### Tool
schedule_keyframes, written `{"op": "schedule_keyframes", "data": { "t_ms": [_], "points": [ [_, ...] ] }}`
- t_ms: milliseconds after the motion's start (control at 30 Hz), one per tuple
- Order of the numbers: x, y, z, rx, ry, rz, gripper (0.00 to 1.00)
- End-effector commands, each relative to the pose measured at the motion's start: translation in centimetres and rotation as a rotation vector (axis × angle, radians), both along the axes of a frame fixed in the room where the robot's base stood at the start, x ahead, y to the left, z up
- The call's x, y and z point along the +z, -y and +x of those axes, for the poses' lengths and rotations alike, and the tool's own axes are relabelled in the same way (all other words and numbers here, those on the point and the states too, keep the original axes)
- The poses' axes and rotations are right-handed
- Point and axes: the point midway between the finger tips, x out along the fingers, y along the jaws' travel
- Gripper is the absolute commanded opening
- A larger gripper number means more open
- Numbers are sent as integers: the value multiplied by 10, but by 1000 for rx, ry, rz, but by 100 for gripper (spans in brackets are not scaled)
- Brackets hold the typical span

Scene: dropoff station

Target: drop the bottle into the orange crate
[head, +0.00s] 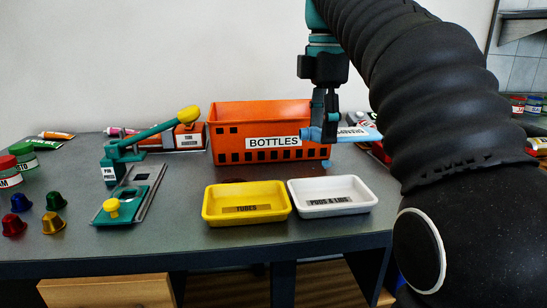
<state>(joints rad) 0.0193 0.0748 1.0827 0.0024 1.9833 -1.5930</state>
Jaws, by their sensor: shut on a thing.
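The orange crate (222,146) stands at the middle back of the table in the head view, with a white BOTTLES label on its front. My gripper (328,130) is at the crate's right end and points down. It is shut on a light blue bottle (372,135), which lies roughly level with its narrow end to the left. The bottle overlaps the crate's front right corner in the picture. I cannot tell whether it is over the crate or in front of it. The gripper fingers hide the bottle's middle, and the crate's inside is mostly hidden.
A yellow tray (215,216) and a white tray (333,211) stand in front of the crate. A green press with a yellow knob (188,114) is to the left. Several pods (53,223) and jars (24,157) are at far left.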

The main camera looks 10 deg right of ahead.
Motion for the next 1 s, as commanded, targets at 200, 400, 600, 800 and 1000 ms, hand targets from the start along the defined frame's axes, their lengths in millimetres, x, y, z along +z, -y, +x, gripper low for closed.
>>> {"op": "schedule_keyframes", "data": {
  "t_ms": [200,400,600,800,1000],
  "points": [
    [-27,-29,32,3,-5,0,41],
    [-50,-53,61,0,-3,0,41],
    [-62,-67,77,-2,-1,0,41],
    [-80,-69,79,-3,-2,0,41],
    [-103,-69,78,-3,-2,0,41]
  ]
}}
